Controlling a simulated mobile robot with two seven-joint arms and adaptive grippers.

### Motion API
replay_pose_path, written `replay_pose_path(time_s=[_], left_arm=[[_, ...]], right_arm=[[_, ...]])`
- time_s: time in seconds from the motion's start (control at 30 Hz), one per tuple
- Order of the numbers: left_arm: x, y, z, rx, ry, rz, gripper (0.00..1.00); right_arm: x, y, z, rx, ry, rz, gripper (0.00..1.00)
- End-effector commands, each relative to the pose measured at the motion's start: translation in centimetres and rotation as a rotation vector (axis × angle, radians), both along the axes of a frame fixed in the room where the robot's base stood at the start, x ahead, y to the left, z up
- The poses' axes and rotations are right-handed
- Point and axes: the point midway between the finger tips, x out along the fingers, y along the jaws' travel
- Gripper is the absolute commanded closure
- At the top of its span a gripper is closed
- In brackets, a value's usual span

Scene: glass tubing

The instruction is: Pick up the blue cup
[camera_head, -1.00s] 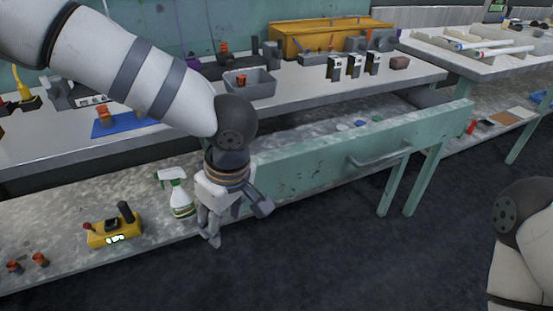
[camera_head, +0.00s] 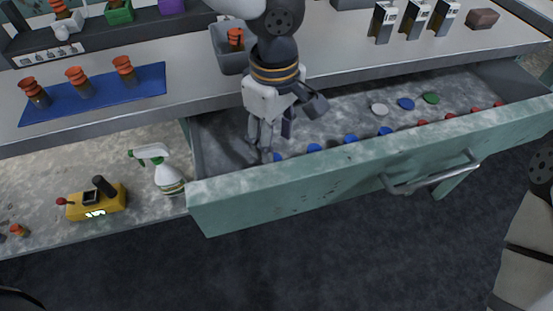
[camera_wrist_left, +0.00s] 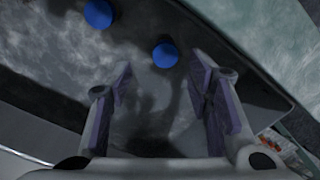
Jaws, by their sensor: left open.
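Several small blue round caps lie in the open drawer along its front panel; no upright cup shape shows. The nearest blue cap (camera_head: 277,157) is just right of my left gripper (camera_head: 262,148), which points down into the drawer's left end. Another blue cap (camera_head: 314,148) lies further right, and one more (camera_head: 406,104) sits further back. In the left wrist view my left gripper (camera_wrist_left: 161,80) is open and empty. A blue cap (camera_wrist_left: 165,55) shows just beyond the fingertips, between their lines, with a second one (camera_wrist_left: 98,13) further off.
The drawer (camera_head: 300,190) is pulled out, its green front panel close to my left gripper. White (camera_head: 379,110) and green (camera_head: 431,98) caps lie to the right, red ones along the front. A spray bottle (camera_head: 163,170) stands left. A grey bin (camera_head: 229,50) sits on the table above.

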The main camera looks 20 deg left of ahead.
Motion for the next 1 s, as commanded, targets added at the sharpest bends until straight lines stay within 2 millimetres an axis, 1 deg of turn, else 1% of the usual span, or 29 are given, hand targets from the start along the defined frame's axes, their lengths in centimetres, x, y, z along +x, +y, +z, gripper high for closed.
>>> replay_pose_path(time_s=[0.07,0.2,0.3,0.37,0.53,0.57,0.6,0.67,0.7,0.73,0.77,1.0], left_arm=[[-0.3,0.0,-1.1,0.002,0.002,-0.002,0.54],[-1.0,0.0,-3.8,0.004,0.003,-0.003,0.54],[-0.9,0.0,-5.2,0.002,0.0,-0.002,0.54],[-0.8,0.0,-5.4,0.001,-0.002,-0.002,0.54],[-0.8,0.0,-5.3,0.0,-0.004,-0.001,0.54],[-0.8,0.0,-5.3,0.0,-0.004,-0.001,0.56],[-0.8,-0.1,-5.3,0.0,-0.004,-0.001,0.65],[-0.8,0.0,-5.3,0.001,-0.004,-0.001,0.79],[-0.8,-0.1,-5.3,0.001,-0.004,-0.001,0.88],[-0.8,-0.1,-5.3,0.001,-0.004,-0.001,0.95],[-0.8,-0.1,-5.3,0.001,-0.004,-0.001,0.97],[-0.8,-0.1,-5.3,0.001,-0.004,-0.001,0.97]], right_arm=[[-0.1,0.0,-0.1,0.0,0.002,0.0,0.6],[-0.2,0.0,-0.3,-0.001,0.009,0.0,0.6],[-0.5,0.0,-0.6,0.0,0.016,0.001,0.6],[-0.5,0.0,-0.6,0.0,0.016,0.001,0.6],[-0.4,0.0,-0.5,0.0,0.015,0.001,0.6],[-0.4,0.0,-0.5,0.0,0.015,0.001,0.6],[-0.4,0.0,-0.5,0.0,0.015,0.001,0.6],[-0.4,0.0,-0.5,0.0,0.015,0.001,0.6],[-0.4,0.0,-0.5,0.0,0.015,0.001,0.6],[-0.4,0.0,-0.5,0.0,0.015,0.001,0.6],[-0.4,0.0,-0.5,0.0,0.015,0.001,0.6],[-0.4,0.0,-0.5,0.0,0.015,0.001,0.6]])
